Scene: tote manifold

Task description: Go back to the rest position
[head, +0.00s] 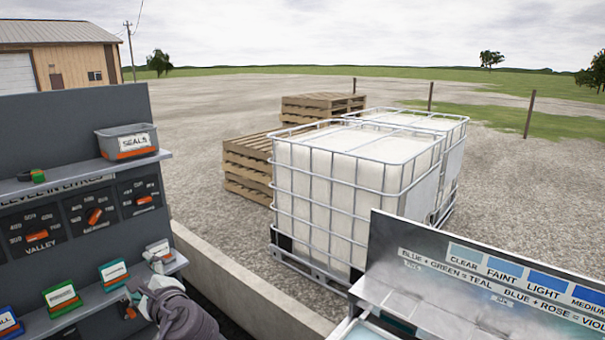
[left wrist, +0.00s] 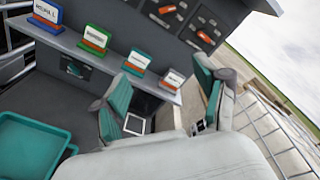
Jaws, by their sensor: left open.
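My left gripper (head: 143,282) shows at the lower left of the head view, in front of the lower shelf's right end. In the left wrist view its two fingers (left wrist: 165,108) stand wide apart, with nothing seen held between them. The lower shelf (left wrist: 120,68) lies beyond the fingers and carries a row of label holders: blue (left wrist: 47,14), green (left wrist: 95,40), teal (left wrist: 137,62) and white (left wrist: 172,79). In the head view the gripper looks close to the white holder (head: 158,249) and the teal one (head: 113,271); contact cannot be told. My right gripper is out of view.
A grey panel (head: 75,130) with dials and a SEALS bin (head: 127,142) stands at the left. A caged white tote (head: 335,185) stands behind a low concrete wall (head: 245,285). A colour-chart board (head: 480,275) is at the lower right. A teal tray (left wrist: 30,145) shows in the wrist view.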

